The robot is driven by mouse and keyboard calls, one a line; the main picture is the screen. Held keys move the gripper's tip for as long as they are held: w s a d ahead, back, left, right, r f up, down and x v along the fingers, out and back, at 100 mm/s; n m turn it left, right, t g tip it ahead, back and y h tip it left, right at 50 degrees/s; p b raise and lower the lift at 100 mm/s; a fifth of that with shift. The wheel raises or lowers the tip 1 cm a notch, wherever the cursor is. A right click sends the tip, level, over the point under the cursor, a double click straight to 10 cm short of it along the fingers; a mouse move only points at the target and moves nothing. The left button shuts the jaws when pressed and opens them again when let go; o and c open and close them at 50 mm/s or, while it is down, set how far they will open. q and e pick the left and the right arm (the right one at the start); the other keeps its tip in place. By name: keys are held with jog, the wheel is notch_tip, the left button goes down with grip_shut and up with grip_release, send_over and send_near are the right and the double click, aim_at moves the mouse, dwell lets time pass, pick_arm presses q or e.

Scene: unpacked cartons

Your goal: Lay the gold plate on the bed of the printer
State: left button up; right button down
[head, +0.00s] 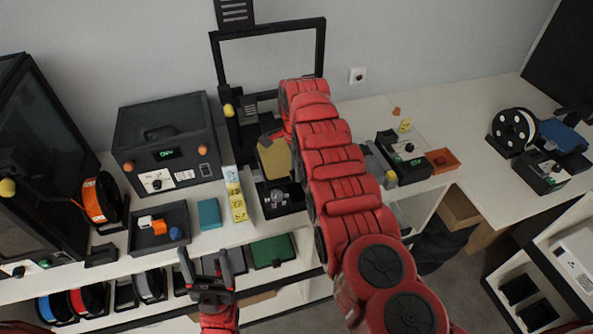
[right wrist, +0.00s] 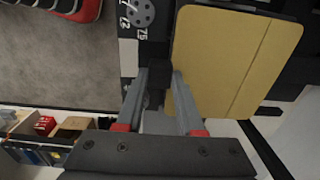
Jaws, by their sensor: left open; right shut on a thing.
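The gold plate (head: 276,159) is at the printer (head: 232,125), over its dark bed, beside the red right arm. In the right wrist view the plate (right wrist: 232,62) fills the upper right, with a dark border of the bed (right wrist: 284,50) along its right side. I cannot tell whether it lies flat on the bed or is just above it. My right gripper (right wrist: 160,78) is shut at the plate's left edge, with a small dark block between the fingertips, seemingly the plate's grip. In the head view my arm hides it. My left gripper (head: 207,268) is open and empty, low before the shelf.
A dark control box (head: 165,150) and a tray of small parts (head: 160,228) stand left of the printer. A knob (head: 278,198) is at its front. A small black device (head: 404,158) and an orange bin (head: 442,160) stand right of my arm.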

jog(key=shift+b, duration=0.3)
dwell(0.6)
jog(key=shift+f, duration=0.15)
jog(key=shift+f+b, duration=0.95)
jog(key=shift+f, duration=0.05)
jog(key=shift+c, duration=2.2)
grip_release()
jog(key=shift+r, duration=1.55)
